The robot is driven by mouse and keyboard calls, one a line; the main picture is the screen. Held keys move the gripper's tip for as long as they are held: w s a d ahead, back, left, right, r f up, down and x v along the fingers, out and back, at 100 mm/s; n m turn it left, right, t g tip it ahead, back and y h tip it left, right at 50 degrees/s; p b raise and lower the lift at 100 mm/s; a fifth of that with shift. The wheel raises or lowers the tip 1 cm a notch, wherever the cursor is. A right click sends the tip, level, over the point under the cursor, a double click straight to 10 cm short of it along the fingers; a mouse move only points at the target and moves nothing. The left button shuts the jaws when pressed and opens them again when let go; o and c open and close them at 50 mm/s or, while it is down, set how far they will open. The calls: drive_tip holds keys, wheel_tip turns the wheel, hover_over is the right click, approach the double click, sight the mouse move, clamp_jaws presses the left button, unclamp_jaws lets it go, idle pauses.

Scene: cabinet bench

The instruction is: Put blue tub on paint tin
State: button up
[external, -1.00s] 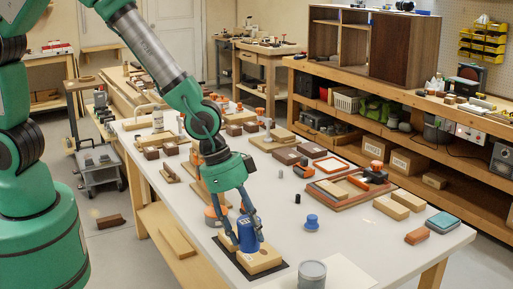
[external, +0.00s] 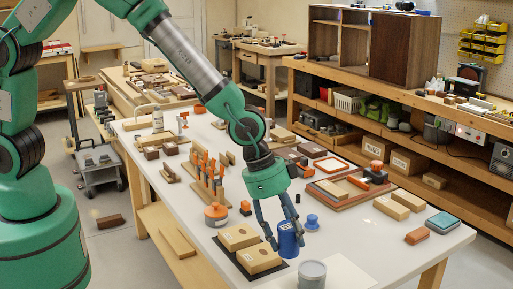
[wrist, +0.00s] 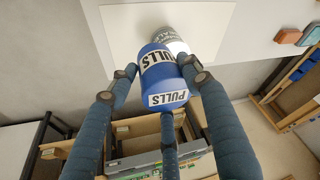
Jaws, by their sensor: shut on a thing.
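The blue tub (external: 290,237), with a white label reading PULLS, is held between the fingers of my gripper (external: 286,243). In the wrist view the tub (wrist: 158,68) sits between the blue fingers. The grey paint tin (external: 312,275) stands at the front of the table, just right of and nearer than the tub. In the wrist view the tin (wrist: 172,40) is partly hidden behind the tub. The tub is beside the tin in the external view; its exact height above the table is hard to tell.
Two wooden blocks (external: 259,261) lie on a dark mat left of the tub. A white sheet (wrist: 120,36) lies under the tin. A small blue knobbed object (external: 311,222) stands behind. An orange-topped pot (external: 216,215) and a tool rack (external: 208,180) stand to the left.

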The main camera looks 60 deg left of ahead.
drive_tip(key=w+d, duration=0.2)
drive_tip(key=w, duration=0.1)
drive_tip(key=w+d, duration=0.1)
drive_tip(key=shift+w+d+f+b, duration=0.2)
drive_tip(key=shift+w+f+b, duration=0.05)
drive_tip(key=shift+b, duration=0.05)
drive_tip(key=shift+w+d, duration=0.25)
drive_tip(key=shift+w, duration=0.1)
drive_tip(key=shift+f+b, duration=0.55)
drive_tip(key=shift+f, duration=1.25)
drive_tip(key=shift+f, duration=0.15)
drive_tip(key=o, duration=1.3)
drive_tip(key=shift+r, duration=0.2)
